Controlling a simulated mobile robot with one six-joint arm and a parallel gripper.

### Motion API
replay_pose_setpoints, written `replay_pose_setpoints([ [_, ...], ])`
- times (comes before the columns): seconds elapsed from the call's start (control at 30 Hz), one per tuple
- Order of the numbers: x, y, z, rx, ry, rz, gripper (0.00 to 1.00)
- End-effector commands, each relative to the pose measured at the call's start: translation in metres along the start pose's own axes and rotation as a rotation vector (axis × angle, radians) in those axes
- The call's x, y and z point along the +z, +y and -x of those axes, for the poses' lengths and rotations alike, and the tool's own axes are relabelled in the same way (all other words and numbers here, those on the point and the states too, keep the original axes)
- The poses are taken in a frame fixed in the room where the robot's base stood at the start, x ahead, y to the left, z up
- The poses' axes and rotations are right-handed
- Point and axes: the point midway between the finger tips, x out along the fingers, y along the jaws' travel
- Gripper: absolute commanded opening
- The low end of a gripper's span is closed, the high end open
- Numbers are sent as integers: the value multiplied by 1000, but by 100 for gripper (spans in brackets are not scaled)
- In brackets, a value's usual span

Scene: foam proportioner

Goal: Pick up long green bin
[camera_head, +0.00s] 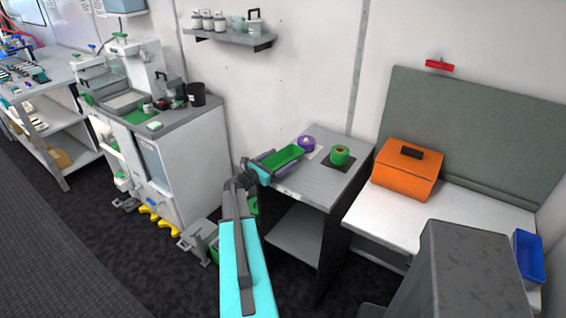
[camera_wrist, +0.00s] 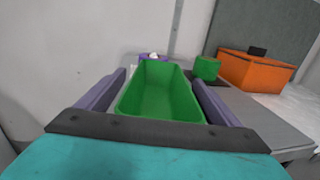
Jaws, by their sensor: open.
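The long green bin (camera_head: 283,157) sits at the left edge of the small grey table's top. In the wrist view the bin (camera_wrist: 160,92) lies lengthwise between the two purple fingers of my gripper (camera_wrist: 158,88). One finger is on each side of the bin. The gripper (camera_head: 272,158) is open, and I cannot tell whether the fingers touch the bin's walls. The far end of the bin shows past the fingertips. Its underside is hidden.
The grey table (camera_head: 318,187) also holds a purple roll (camera_head: 306,143) and a green roll (camera_head: 340,155) on a dark square. An orange box (camera_head: 405,169) stands on the white bench (camera_head: 385,217) to the right. A white wall is close behind the table.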

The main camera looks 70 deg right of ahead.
Motion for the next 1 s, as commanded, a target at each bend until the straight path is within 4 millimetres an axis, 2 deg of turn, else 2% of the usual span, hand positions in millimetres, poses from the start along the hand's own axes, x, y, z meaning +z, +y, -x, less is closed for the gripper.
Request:
replay_pose_setpoints([
  [0.5, 0, 0, 0, 0, 0, 0, 86],
  [0.53, 0, 0, 0, 0, 0, 0, 84],
  [0.7, 0, 0, 0, 0, 0, 0, 56],
  [0.8, 0, 0, 0, 0, -1, 0, 42],
  [1.0, 0, 0, 0, 0, -1, 0, 42],
])
